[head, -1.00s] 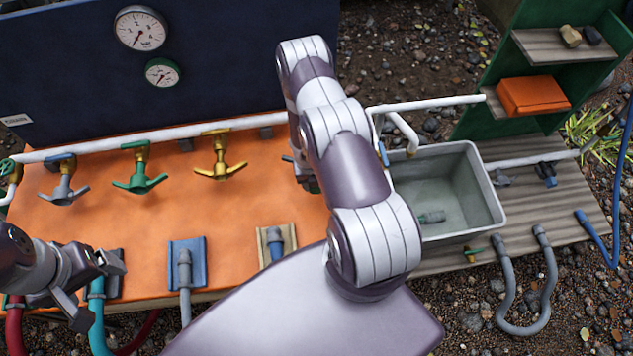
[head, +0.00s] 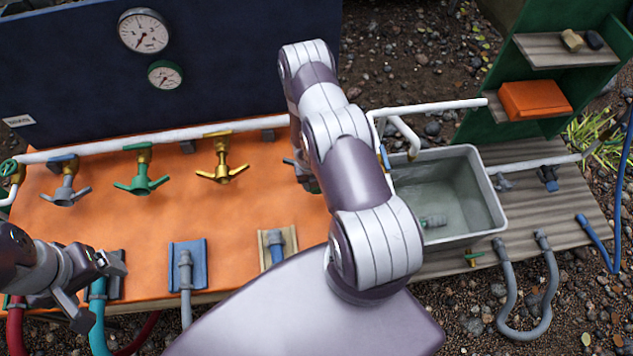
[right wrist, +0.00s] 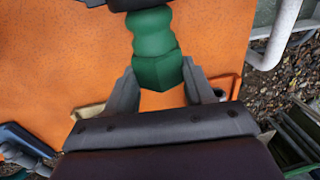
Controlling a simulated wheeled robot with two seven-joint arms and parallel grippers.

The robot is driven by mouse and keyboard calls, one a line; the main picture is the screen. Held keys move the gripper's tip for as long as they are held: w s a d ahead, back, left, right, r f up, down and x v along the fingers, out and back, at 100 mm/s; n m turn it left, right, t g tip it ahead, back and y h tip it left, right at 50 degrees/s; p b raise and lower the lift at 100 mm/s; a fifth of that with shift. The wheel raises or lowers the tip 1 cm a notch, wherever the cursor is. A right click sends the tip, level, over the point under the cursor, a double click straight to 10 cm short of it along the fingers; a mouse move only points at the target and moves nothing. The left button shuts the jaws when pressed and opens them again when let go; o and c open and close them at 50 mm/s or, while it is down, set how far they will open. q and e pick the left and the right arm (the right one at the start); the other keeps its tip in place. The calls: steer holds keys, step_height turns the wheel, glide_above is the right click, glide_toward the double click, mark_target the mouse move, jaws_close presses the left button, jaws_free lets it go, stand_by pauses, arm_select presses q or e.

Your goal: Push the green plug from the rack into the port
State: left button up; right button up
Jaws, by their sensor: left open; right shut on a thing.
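The green plug (right wrist: 157,70) is between the two fingers of my right gripper (right wrist: 160,90) in the right wrist view, and the gripper is shut on it. Its far end meets a dark part (right wrist: 140,4) at the picture's top edge; I cannot tell whether that is the port or how deep the plug sits. In the head view my right arm hides most of this gripper and the plug. My left gripper (head: 112,264) is open, beside a teal hose (head: 97,300) at the orange panel's front left.
A blue holder (head: 202,262) and a tan holder (head: 291,240) stand along the orange panel's (head: 100,225) front edge. Green (head: 142,183) and yellow (head: 222,175) valves hang from the white pipe behind. A grey basin (head: 480,195) with water stands right of my right arm.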

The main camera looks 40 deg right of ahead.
steer(key=shift+w+d, duration=0.4)
steer(key=shift+w, duration=0.35)
stand_by(0.6)
steer(key=shift+w+d, duration=0.1)
steer(key=shift+w, duration=0.15)
steer(key=shift+w+d, duration=0.1)
steer(key=shift+w+d+b, duration=0.1)
steer(key=shift+w+b, duration=0.15)
steer(key=shift+b, duration=0.1)
stand_by(0.6)
steer(key=shift+w+d, duration=0.2)
steer(key=shift+w, duration=0.15)
steer(key=shift+b, duration=0.35)
